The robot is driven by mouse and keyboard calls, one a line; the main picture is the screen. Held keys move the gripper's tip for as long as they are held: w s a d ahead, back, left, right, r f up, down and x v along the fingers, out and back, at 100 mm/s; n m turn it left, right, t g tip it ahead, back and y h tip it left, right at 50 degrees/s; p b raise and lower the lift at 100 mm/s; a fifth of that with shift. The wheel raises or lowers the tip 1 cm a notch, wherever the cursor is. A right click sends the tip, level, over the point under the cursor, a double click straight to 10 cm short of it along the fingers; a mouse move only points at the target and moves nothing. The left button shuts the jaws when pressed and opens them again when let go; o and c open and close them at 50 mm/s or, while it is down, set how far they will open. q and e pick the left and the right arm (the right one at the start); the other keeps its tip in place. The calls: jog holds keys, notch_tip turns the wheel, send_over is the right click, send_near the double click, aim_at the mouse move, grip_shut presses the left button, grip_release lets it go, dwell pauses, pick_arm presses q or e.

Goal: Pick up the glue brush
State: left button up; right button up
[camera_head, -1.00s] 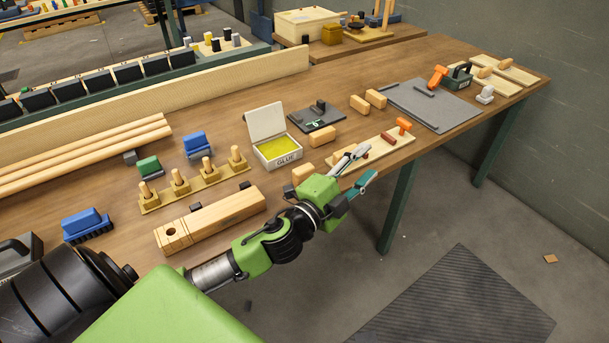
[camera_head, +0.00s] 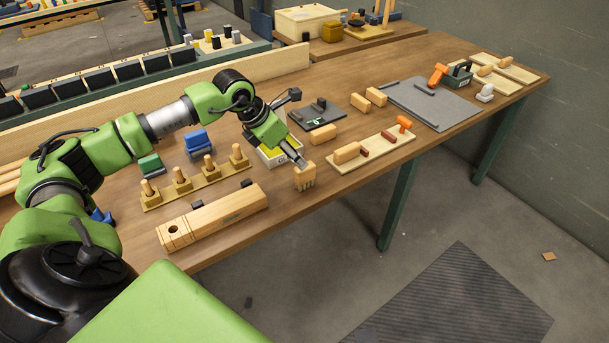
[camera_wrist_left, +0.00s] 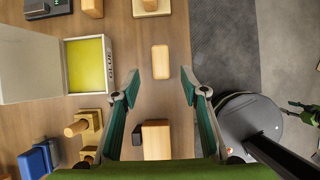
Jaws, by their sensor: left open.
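A small wooden block with a toothed or bristled lower edge, which looks like the glue brush (camera_head: 304,179), stands near the front edge of the table. In the left wrist view it seems to be the pale rounded block (camera_wrist_left: 160,62) seen from above. My left gripper (camera_head: 300,161) is just above it in the head view. In the left wrist view the open fingers (camera_wrist_left: 161,87) lie on either side of its line, with nothing between them. What looks like my right gripper (camera_wrist_left: 297,106) shows small at the right edge there; its jaws are unclear.
The open glue box (camera_wrist_left: 110,63) with a yellow inside stands beside the brush, partly hidden by my arm in the head view. A peg rack (camera_head: 205,178) and a long wooden beam (camera_head: 215,215) lie to the left. A board with blocks (camera_head: 375,152) lies to the right.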

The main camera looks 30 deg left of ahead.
aim_at(312, 174)
pick_arm(q)
jog(key=p+x, duration=0.1)
jog(key=x, duration=0.6)
jog(key=shift+d+r, duration=0.1)
jog(key=shift+w+d+f+p, duration=0.15)
jog(key=shift+w+f+p, duration=0.05)
jog(key=shift+f+p, duration=0.3)
jog(key=p+x, duration=0.1)
jog(key=x, duration=0.3)
jog(key=shift+w+f, duration=0.15)
jog(key=shift+f, duration=0.05)
grip_shut()
